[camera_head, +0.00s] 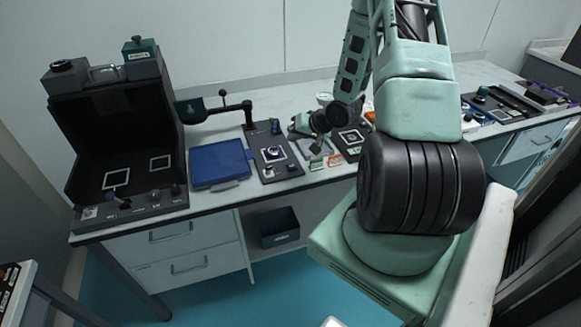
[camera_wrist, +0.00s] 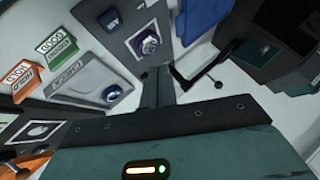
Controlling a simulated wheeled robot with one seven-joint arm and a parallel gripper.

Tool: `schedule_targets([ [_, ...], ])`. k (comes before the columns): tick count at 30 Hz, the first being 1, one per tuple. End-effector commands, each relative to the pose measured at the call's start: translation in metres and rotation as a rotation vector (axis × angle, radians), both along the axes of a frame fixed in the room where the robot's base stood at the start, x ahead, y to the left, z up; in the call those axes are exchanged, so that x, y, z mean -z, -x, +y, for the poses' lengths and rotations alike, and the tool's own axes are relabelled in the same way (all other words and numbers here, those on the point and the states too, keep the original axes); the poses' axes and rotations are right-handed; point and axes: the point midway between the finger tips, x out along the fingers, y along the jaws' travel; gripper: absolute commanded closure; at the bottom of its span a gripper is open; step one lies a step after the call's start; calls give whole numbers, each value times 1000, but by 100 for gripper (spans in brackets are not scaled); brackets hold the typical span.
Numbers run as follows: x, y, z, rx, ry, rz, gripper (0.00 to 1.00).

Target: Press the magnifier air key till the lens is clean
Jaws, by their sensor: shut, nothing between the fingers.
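A magnifier (camera_head: 192,110) with a dark head on a black jointed arm stands behind the blue case in the head view. Its black arm also shows in the wrist view (camera_wrist: 190,84). Beside it is a dark panel (camera_head: 264,141) with a blue knob (camera_head: 275,127) at its far end and a white-framed square. In the wrist view the panel carries a round purple lens-like piece (camera_wrist: 147,44) and a dark block with small lettering (camera_wrist: 112,22). My gripper (camera_wrist: 161,70) is shut and empty over the panel's edge. It hides part of the panel; I cannot tell whether it touches anything.
A blue case (camera_head: 220,162) lies left of the panel, with a tall black booth (camera_head: 122,125) beyond. Green (camera_head: 316,164) and orange (camera_head: 335,160) cards stand right of the panel near the front edge. A dark bin (camera_head: 279,228) sits under the table. The wall is close behind.

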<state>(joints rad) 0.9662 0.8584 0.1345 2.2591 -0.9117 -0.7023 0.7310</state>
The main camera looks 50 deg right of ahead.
Motion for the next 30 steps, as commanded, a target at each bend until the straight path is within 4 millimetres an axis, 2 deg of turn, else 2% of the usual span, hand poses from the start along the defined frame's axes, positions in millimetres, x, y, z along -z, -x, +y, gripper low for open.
schedule_targets([
  [8,15,0,0,-1,0,1,100],
  [19,66,0,1,-1,0,1,100],
  [24,82,0,1,-1,-1,1,100],
  [30,88,0,0,0,1,1,100],
])
